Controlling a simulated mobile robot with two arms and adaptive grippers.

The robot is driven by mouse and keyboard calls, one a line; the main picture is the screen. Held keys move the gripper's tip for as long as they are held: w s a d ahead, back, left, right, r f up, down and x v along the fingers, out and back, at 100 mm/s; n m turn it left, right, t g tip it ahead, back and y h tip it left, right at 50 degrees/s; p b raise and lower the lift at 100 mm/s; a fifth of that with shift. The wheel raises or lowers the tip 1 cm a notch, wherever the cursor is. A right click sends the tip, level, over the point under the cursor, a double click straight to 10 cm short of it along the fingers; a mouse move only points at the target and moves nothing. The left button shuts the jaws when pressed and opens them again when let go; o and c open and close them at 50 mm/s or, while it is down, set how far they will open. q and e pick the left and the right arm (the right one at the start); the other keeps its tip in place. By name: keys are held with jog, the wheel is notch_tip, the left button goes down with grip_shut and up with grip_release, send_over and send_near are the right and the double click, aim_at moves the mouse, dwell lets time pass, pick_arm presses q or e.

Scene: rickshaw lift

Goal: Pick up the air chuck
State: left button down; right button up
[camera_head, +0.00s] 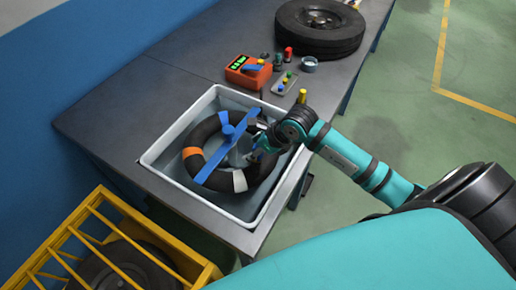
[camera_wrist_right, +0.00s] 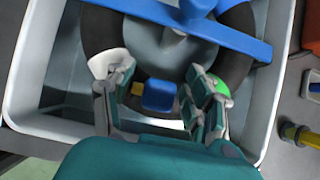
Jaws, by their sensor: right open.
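My right gripper (camera_head: 250,150) reaches into the white tub (camera_head: 148,160), over the right side of the black tyre (camera_head: 200,130). In the right wrist view the gripper (camera_wrist_right: 158,100) is open. A small blue block (camera_wrist_right: 160,95) with a yellow end shows between its fingers, with a visible gap on each side. I cannot tell for sure whether this is the air chuck; in the head view my gripper hides this spot. A similar blue piece (camera_head: 252,67) with a yellow end lies at the orange box (camera_head: 238,74) with a green display. My left gripper is not in view.
A blue bar (camera_head: 212,160) crosses the tyre in the tub. Small knobs, a switch plate (camera_head: 284,84) and a yellow-and-black cylinder (camera_head: 302,96) stand beyond the tub. A large tyre (camera_head: 320,30) lies at the far end. A yellow cage (camera_head: 75,240) stands at lower left.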

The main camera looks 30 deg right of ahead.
jog(key=shift+x, duration=1)
grip_shut()
